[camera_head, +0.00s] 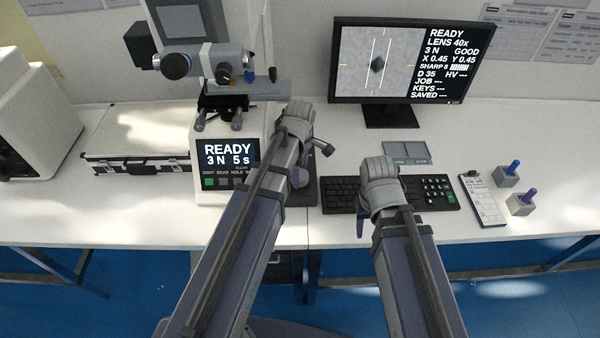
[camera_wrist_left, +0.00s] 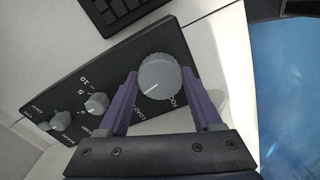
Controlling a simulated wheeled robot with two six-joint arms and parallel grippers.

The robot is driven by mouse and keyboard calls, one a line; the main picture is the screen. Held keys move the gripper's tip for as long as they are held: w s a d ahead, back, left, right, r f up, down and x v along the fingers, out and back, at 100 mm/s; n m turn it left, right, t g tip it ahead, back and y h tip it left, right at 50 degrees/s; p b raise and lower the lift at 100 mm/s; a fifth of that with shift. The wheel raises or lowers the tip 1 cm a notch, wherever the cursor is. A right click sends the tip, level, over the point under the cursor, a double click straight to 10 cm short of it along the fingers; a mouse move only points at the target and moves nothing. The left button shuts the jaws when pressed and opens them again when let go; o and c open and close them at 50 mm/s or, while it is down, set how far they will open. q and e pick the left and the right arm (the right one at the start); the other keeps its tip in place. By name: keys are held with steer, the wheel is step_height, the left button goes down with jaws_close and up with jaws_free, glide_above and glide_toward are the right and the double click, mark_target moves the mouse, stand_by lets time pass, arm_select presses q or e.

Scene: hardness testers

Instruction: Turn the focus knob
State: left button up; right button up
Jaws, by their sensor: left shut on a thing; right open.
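A large round grey knob (camera_wrist_left: 160,77) with a white pointer line stands on a dark control panel (camera_wrist_left: 112,62) in the left wrist view. Letters beside it read "LOAD" and what looks like "FOC", partly hidden. The purple fingers of my left gripper (camera_wrist_left: 163,100) are on either side of the knob, shut on it. In the head view my left gripper (camera_head: 298,122) is over the dark panel right of the tester (camera_head: 225,130), and it hides the knob. My right gripper (camera_head: 378,185) is open over the keyboard (camera_head: 340,194). The monitor (camera_head: 405,62) shows READY, GOOD and SHARP 8.
Smaller knobs (camera_wrist_left: 97,103) sit on the same panel, left of the large one. A grey case (camera_head: 135,150) lies left of the tester. A notepad (camera_head: 483,200) and two small blocks with a blue peg (camera_head: 507,176) and a purple peg (camera_head: 522,202) stand at the right.

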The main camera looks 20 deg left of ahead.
arm_select(q)
steer(key=c, duration=0.7)
steer(key=shift+o, duration=0.2)
steer(key=m, duration=0.4)
steer(key=shift+m, duration=0.3)
steer(key=o, duration=1.4)
steer(key=shift+c, duration=0.2)
steer(key=shift+r, duration=0.15)
step_height(320, 180, up, 8)
steer(key=p, duration=0.8)
steer(key=shift+f, duration=0.2)
steer(key=shift+f, duration=0.1)
